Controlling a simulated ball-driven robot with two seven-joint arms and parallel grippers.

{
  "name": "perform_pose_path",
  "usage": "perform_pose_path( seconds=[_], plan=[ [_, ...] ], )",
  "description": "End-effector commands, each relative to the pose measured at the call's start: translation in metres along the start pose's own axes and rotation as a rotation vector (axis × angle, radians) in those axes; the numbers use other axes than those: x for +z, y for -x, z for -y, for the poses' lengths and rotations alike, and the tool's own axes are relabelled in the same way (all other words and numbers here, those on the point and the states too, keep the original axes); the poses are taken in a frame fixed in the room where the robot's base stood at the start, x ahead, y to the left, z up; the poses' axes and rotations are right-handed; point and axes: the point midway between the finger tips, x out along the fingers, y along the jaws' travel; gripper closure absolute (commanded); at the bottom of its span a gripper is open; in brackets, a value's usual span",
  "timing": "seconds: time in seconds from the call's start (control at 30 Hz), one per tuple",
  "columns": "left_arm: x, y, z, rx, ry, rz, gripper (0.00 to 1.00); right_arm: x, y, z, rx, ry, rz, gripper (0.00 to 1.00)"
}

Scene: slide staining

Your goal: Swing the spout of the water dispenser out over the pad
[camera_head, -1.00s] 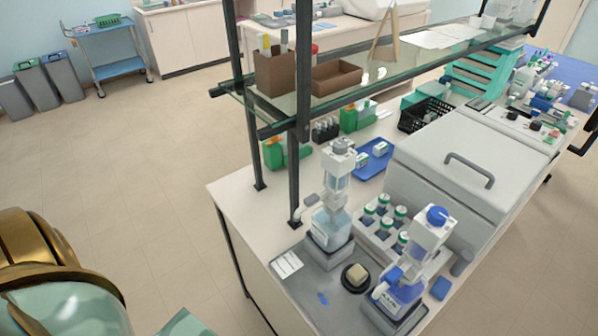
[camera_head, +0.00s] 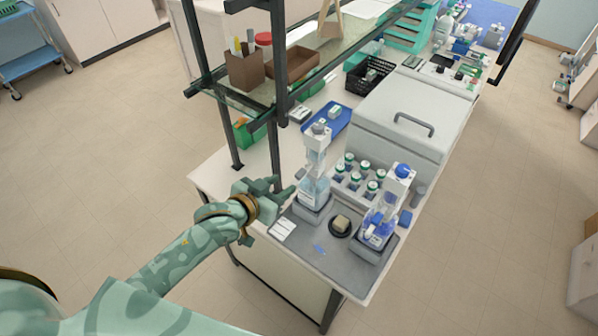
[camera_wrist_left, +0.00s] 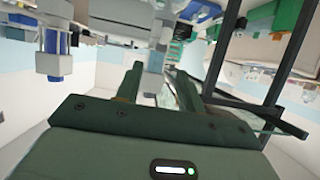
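The water dispenser (camera_head: 314,187), a clear bottle with a grey top, stands at the left of the grey mat (camera_head: 300,243). It also seems to show, inverted, beyond the fingers in the left wrist view (camera_wrist_left: 153,78). Its spout is too small and too close to my fingers to make out. A beige block, perhaps the pad (camera_head: 342,222), sits on a black round dish in front of the dispenser. My left gripper (camera_head: 281,189) is just left of the dispenser; its fingers (camera_wrist_left: 158,88) are apart with nothing seen gripped. Contact cannot be told. My right gripper is out of view.
A blue-capped dispenser (camera_head: 380,218) stands right of the dish. Several green-capped bottles (camera_head: 362,178) stand in a rack behind. A dark shelf post (camera_head: 273,150) rises close behind my left gripper, under a glass shelf (camera_head: 305,75). A white card (camera_head: 282,229) lies on the mat.

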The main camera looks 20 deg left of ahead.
Motion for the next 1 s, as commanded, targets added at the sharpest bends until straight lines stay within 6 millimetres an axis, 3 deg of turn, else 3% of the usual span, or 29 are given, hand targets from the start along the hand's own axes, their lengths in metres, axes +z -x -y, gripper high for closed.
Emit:
perform_pose_path(
  seconds=[0.2,0.4,0.8,0.93,1.0],
  plan=[
    [0.000,-0.055,0.000,-0.001,0.000,0.000,0.62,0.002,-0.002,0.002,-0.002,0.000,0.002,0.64],
    [0.001,-0.085,0.000,0.000,-0.001,0.000,0.62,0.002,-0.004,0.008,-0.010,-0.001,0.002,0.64],
    [0.000,-0.095,0.000,0.000,-0.001,0.000,0.62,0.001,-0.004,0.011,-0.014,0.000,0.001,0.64],
    [0.000,-0.095,0.000,0.000,-0.001,0.000,0.95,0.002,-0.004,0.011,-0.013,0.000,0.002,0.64],
    [0.000,-0.095,0.000,0.000,-0.001,0.000,1.00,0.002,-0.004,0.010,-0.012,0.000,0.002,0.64]
  ],
)
